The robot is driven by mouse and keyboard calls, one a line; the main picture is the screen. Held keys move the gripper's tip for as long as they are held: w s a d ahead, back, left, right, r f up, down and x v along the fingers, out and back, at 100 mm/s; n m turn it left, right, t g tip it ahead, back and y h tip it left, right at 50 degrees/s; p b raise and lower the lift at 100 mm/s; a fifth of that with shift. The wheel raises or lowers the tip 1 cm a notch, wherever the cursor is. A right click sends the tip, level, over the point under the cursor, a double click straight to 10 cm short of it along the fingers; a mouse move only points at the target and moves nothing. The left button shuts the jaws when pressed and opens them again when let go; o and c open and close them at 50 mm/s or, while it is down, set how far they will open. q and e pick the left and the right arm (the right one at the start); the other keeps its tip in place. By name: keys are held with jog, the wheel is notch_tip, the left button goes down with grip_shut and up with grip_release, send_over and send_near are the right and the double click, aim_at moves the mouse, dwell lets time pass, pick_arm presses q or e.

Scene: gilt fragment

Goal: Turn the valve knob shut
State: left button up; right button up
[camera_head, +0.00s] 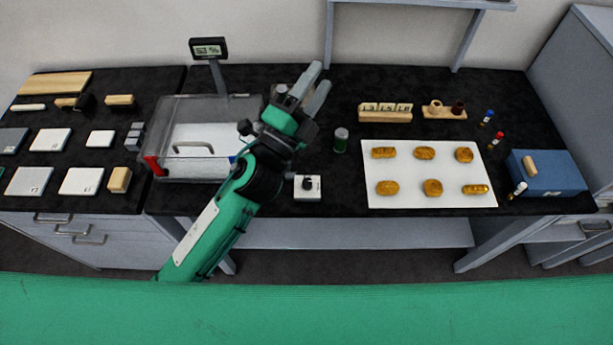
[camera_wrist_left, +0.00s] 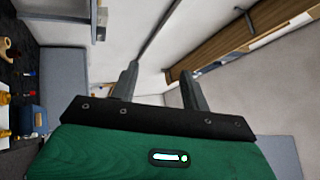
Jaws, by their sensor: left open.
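A small white block with a black knob (camera_head: 307,184) on top sits near the front edge of the black bench, just right of my left forearm in the head view. A dark round part (camera_head: 245,127) shows beside the clear box and my wrist; I cannot tell whether it is a knob or part of my arm. My left gripper (camera_head: 318,82) is raised over the back of the bench, open and empty, pointing up and away from the white block. Its two fingers (camera_wrist_left: 158,73) stand apart in the left wrist view. My right gripper is not in view.
A clear box (camera_head: 166,110) with a display (camera_head: 208,48) stands behind my left arm. A green-topped vial (camera_head: 340,140) stands right of it. A white mat (camera_head: 375,199) with several golden pieces lies further right, near a blue box (camera_head: 560,174). Bench around the block is mostly clear.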

pick_arm(q)
jog(key=s+d+r+m+g+h, duration=0.3)
jog(key=s+d+m+g+h, duration=0.2)
jog(key=d+m+g+h, duration=0.6)
jog(key=s+m+g+y, duration=0.2)
jog(key=s+m+g, duration=0.15)
jog(key=m, duration=0.55)
jog(key=m+g+y, duration=0.4)
jog(key=m+y, duration=1.5)
jog(key=y, duration=0.4)
send_near(308, 181)
jog(key=f+p, duration=0.3)
jog(key=f, duration=0.1)
jog(key=f+p, duration=0.2)
jog(key=f, duration=0.2)
jog(key=shift+a+p, duration=0.2)
jog(key=shift+p, duration=0.2)
jog(key=shift+f, duration=0.35)
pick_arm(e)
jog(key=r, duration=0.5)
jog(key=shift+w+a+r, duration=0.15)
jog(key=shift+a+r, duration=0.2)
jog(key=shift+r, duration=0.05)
